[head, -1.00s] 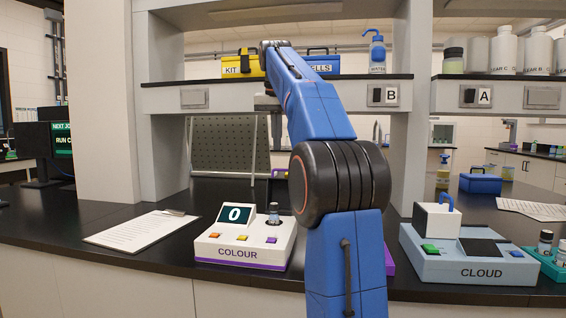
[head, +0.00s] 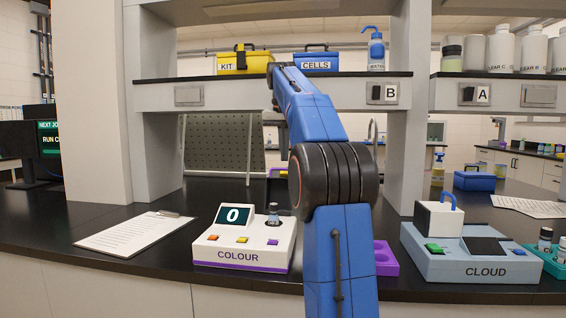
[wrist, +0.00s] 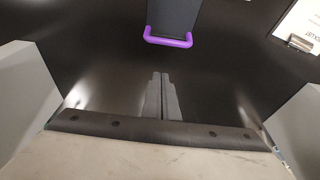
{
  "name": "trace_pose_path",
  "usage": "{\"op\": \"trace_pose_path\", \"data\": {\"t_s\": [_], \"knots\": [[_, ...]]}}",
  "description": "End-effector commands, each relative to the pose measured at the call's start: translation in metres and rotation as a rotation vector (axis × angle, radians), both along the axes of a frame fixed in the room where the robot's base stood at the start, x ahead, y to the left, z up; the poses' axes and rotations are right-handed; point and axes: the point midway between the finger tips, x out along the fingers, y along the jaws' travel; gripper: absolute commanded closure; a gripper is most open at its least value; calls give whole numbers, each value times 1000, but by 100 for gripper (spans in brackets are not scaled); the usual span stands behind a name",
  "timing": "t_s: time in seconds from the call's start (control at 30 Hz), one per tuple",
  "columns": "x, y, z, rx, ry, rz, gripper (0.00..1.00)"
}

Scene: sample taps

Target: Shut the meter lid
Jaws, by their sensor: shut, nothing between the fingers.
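The COLOUR meter (head: 238,254) is a white box with a purple base stripe, a screen showing 0 and coloured buttons. A dark-capped vial (head: 273,211) stands upright in its top. A dark panel with a purple handle bar, apparently its lid (wrist: 176,14), shows at the top of the wrist view. My gripper (wrist: 161,76) is shut and empty, apart from the handle. The head view hides its fingers behind my arm.
A clipboard (head: 130,236) lies left of the meter. A purple holder (head: 386,262) and the CLOUD meter (head: 470,266) stand to the right. A shelf (head: 260,90) with KIT and CELLS boxes spans above. The counter between clipboard and pegboard (head: 218,145) is clear.

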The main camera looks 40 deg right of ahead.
Motion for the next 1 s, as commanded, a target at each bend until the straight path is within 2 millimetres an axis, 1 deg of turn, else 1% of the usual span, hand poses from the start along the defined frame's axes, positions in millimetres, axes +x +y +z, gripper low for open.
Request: {"op": "trace_pose_path", "data": {"t_s": [0.1, 0.17, 0.3, 0.5, 0.63, 1.0], "knots": [[3, -4, -21, 1, 2, 0, 100], [4, -6, -31, 2, 3, 0, 100], [-8, 8, -28, -1, -1, 0, 100], [-18, 21, -27, 0, 0, 1, 100], [-21, 24, -26, -1, -1, 0, 100], [-21, 24, -26, -1, -1, 0, 100]]}}
